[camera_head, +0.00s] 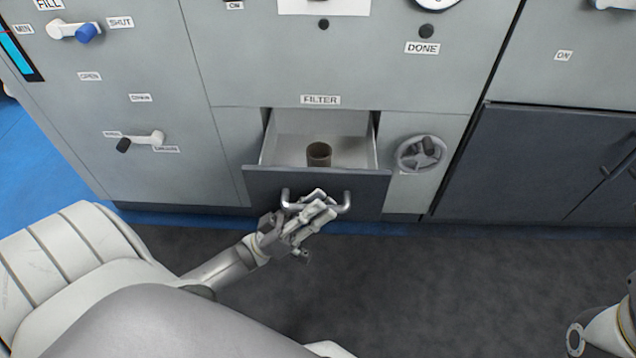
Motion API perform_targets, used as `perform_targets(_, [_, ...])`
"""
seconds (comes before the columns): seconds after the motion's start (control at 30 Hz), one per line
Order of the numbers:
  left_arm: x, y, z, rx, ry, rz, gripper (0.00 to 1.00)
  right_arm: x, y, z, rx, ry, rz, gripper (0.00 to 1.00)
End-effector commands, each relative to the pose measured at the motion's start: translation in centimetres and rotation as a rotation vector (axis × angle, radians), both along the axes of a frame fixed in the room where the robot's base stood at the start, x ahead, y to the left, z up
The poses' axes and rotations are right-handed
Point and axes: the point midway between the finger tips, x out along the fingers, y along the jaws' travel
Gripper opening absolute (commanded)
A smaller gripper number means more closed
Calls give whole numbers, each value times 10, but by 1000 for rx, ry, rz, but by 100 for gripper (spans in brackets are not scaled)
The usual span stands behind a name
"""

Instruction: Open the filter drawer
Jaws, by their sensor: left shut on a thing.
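The filter drawer (260,187) is pulled out from the grey cabinet, below the label FILTER (320,100). Its front is dark grey, and its light inside shows from above. A small brown cylinder (319,154) stands upright in the drawer. The drawer's metal handle (346,202) is a bar on the front. My left gripper (316,205) is shut on the middle of the handle and hides part of it. Part of my right arm shows at the lower right edge, but its gripper is out of view.
A round handwheel (421,153) sits on the cabinet right of the drawer. A lever (141,141) is on the left panel, and a blue-tipped valve (76,31) is above it. A dark cabinet door (545,150) is at right. The dark floor (440,290) in front is clear.

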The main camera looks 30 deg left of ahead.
Motion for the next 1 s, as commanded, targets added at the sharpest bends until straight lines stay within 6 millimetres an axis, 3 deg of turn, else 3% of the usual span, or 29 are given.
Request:
perform_targets(0.23, [-1, 1, -1, 0, 1, 1, 0, 0, 0, 0, 0, 0, 0, 40])
perform_targets(0.27, [-1, 1, -1, 0, 1, 1, 16, 0, 0, 0, 0, 0, 0, 40])
perform_targets(0.33, [0, 1, -1, 0, 1, 1, 23, 0, 0, 0, 0, 1, 0, 40])
perform_targets(0.73, [-3, 4, -6, 0, 2, 0, 23, 0, 0, 0, 1, -2, -1, 40])
perform_targets(1.0, [-27, 30, -40, 1, 5, 2, 23, 0, 0, 0, 1, -2, 0, 40])
